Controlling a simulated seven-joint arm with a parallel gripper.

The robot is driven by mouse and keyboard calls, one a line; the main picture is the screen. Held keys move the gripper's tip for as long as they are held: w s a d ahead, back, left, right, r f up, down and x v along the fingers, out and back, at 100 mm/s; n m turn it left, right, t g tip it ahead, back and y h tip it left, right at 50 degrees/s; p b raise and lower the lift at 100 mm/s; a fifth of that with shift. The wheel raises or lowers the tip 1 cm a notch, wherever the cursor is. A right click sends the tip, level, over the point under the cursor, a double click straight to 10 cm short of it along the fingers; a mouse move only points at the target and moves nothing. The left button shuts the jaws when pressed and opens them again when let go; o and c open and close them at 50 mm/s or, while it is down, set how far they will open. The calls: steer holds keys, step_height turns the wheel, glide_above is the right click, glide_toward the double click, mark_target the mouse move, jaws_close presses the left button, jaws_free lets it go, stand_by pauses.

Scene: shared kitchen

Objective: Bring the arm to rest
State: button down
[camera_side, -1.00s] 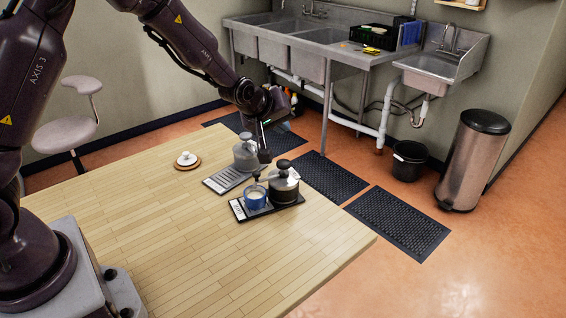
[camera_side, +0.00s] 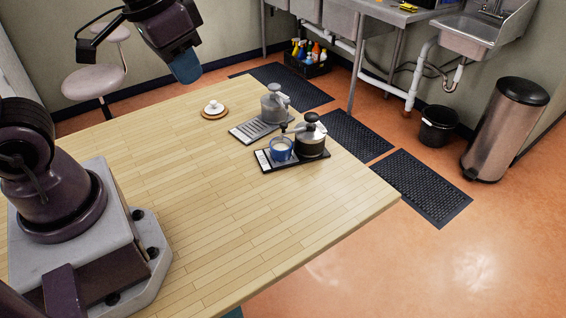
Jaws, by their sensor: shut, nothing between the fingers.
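My gripper (camera_side: 186,68) is at the top of the side view, at the end of my dark arm. It points downward and is raised above the far left part of the wooden table (camera_side: 200,225). Its tip is a blue-grey shape, and the jaws look closed with nothing hanging from them. It appears apart from everything on the table. The middle of my arm is cut off by the top edge of the picture.
On the table stand a white-knobbed item on a round wooden coaster (camera_side: 224,116), a grey pot (camera_side: 272,107) on a slatted tray (camera_side: 243,134), and a blue cup (camera_side: 281,150) beside a dark-lidded pot (camera_side: 311,146) on a black tray (camera_side: 263,162). The table's front is clear.

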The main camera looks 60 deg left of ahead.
steer(key=shift+s+r+t, duration=1.2)
steer(key=shift+s+r, duration=0.65)
steer(key=shift+r, duration=0.2)
